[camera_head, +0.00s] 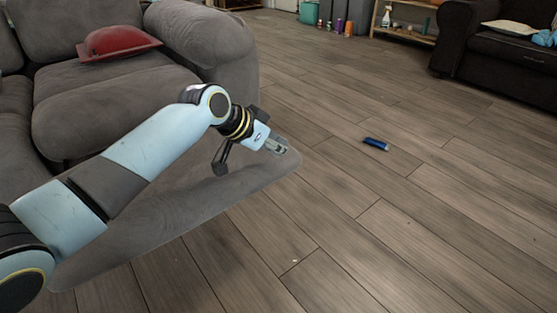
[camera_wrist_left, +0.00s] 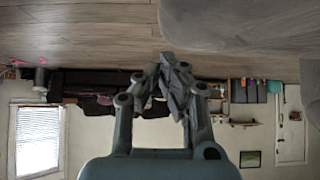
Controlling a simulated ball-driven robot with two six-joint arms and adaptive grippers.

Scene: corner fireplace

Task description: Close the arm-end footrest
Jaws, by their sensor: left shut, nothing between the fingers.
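The arm-end footrest (camera_head: 190,212) is a grey padded panel standing out from the front of the grey sofa (camera_head: 115,95), beside its armrest (camera_head: 205,40). It is swung out over the floor. My left arm reaches across above it. My left gripper (camera_head: 279,145) is shut and empty, at the footrest's far right end; I cannot tell if it touches. In the left wrist view, which is upside down, the closed fingers (camera_wrist_left: 172,62) show in the middle and a grey padded surface (camera_wrist_left: 235,25) fills the upper right. My right gripper is not in view.
A dark blue object (camera_head: 376,144) lies on the wood floor right of my gripper. A black armchair (camera_head: 495,60) and a low shelf (camera_head: 405,22) stand at the back. The floor at the right is mostly clear.

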